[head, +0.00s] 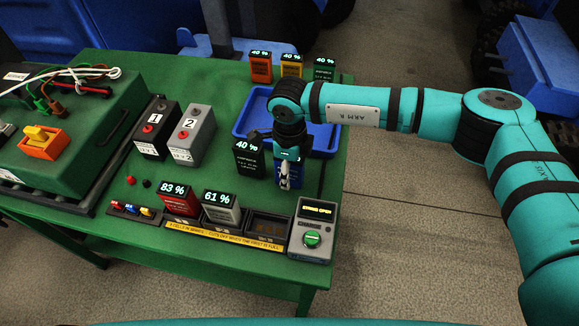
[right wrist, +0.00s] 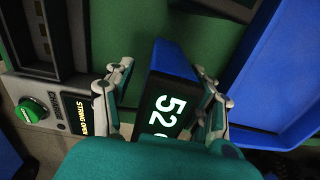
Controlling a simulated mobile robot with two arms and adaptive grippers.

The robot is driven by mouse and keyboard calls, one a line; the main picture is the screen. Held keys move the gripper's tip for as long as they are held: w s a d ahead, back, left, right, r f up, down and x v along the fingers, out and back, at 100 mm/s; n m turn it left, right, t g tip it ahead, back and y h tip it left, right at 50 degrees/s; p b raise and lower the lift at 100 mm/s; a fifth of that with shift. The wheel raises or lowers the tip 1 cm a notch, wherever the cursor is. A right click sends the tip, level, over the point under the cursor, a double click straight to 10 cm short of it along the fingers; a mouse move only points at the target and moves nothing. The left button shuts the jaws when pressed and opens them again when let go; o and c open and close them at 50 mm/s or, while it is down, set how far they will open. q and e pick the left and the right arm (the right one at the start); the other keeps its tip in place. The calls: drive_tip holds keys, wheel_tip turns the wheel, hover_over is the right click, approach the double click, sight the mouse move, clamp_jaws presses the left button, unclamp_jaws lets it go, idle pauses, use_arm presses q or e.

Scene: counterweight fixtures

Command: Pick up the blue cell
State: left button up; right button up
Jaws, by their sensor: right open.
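The blue cell (head: 299,178) stands on the green table in front of the blue tray, mostly hidden behind my right gripper (head: 287,180) in the head view. In the right wrist view the blue cell (right wrist: 174,60) has a blue body and a dark top display reading 52. My right gripper (right wrist: 164,68) is open, with one finger on each side of the cell. Whether the fingers touch it I cannot tell. My left gripper is not in view.
A black cell (head: 248,158) stands close at the left. The blue tray (head: 240,124) lies behind. In front, a charging dock (head: 263,243) holds a red cell (head: 178,200) and a grey cell (head: 220,210), with an empty bay beside a green-button unit (head: 313,238).

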clamp_jaws()
drive_tip(key=shift+w+r, duration=0.1)
drive_tip(key=shift+r, duration=0.05)
idle(0.4)
